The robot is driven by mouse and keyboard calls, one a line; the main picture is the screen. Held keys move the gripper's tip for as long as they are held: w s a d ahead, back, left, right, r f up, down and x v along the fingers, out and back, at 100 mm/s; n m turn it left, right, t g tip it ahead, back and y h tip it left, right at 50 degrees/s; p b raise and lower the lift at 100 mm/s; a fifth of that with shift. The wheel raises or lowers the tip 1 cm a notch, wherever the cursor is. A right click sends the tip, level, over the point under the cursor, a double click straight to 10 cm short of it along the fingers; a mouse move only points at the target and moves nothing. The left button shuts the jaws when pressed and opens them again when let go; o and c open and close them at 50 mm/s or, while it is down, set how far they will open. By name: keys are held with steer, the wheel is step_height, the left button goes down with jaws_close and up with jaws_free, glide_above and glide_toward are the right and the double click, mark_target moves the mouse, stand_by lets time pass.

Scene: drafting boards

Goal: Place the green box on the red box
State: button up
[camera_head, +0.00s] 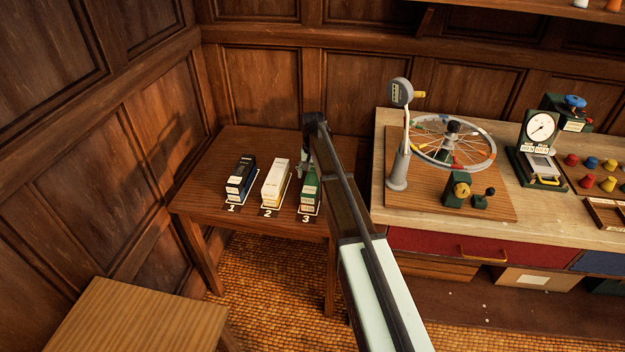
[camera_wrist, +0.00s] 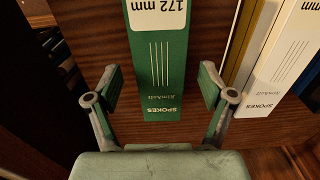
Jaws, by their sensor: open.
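The green box (camera_head: 309,192) stands on the small wooden table at the spot marked 3, partly hidden by my arm. In the wrist view the green box (camera_wrist: 161,70) shows a white "172 mm" label and the word "SPOKES". My gripper (camera_wrist: 160,76) is open, with one finger on each side of the green box in that view. In the head view my gripper (camera_head: 304,168) is at the green box, mostly hidden by my arm. I see no red box in either view.
A white and yellow box (camera_head: 274,185) stands at mark 2 and a dark blue box (camera_head: 240,180) at mark 1. The workbench (camera_head: 430,237) at right carries a wheel stand (camera_head: 398,165) and a dial gauge (camera_head: 540,130). The small table (camera_head: 232,145) is bare behind the boxes.

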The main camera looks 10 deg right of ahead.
mark_target(312, 178)
step_height(312, 178, up, 10)
steer(key=b, duration=0.2)
